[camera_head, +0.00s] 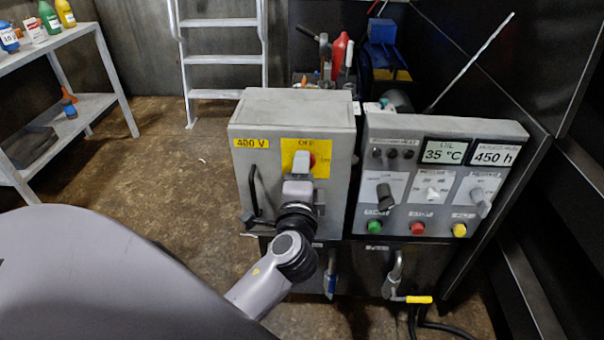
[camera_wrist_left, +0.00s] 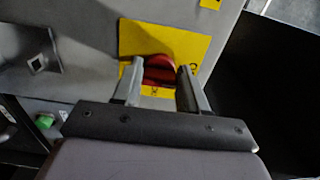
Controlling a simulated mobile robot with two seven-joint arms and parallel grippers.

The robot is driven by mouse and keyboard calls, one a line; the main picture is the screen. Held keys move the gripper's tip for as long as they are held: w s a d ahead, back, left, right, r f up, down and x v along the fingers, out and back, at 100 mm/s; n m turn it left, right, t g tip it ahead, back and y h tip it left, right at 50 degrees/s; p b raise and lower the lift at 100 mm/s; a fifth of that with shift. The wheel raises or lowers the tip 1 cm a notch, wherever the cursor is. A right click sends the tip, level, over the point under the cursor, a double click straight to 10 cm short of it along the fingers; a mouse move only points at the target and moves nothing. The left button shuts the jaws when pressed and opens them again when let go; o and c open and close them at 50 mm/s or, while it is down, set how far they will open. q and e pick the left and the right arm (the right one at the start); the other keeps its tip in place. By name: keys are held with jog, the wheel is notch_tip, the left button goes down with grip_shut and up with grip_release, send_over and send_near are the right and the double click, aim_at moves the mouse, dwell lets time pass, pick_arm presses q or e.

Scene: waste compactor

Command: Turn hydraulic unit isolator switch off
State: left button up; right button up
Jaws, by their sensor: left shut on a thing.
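The isolator switch is a red knob (camera_head: 313,160) on a yellow plate (camera_head: 325,170), on the front of a grey box marked 400 V (camera_head: 240,175). The plate reads OFF at its top and seems to read ON at its right. My left gripper (camera_head: 301,162) is at the knob and covers most of it in the head view. In the left wrist view the red knob (camera_wrist_left: 158,72) sits between the two fingers of my left gripper (camera_wrist_left: 160,84), which is shut on it. The knob's exact angle is hard to tell. My right gripper is out of view.
A control panel (camera_head: 440,185) with displays, knobs and coloured buttons stands close on the right. A black handle (camera_head: 258,205) sticks out at the box's lower left. Hoses and levers (camera_head: 393,275) hang below. A ladder (camera_head: 222,60) and shelf (camera_head: 85,105) stand behind, with clear floor between.

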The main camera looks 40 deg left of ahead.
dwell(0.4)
pick_arm(q)
jog(key=o, duration=1.1)
jog(key=shift+c, duration=0.2)
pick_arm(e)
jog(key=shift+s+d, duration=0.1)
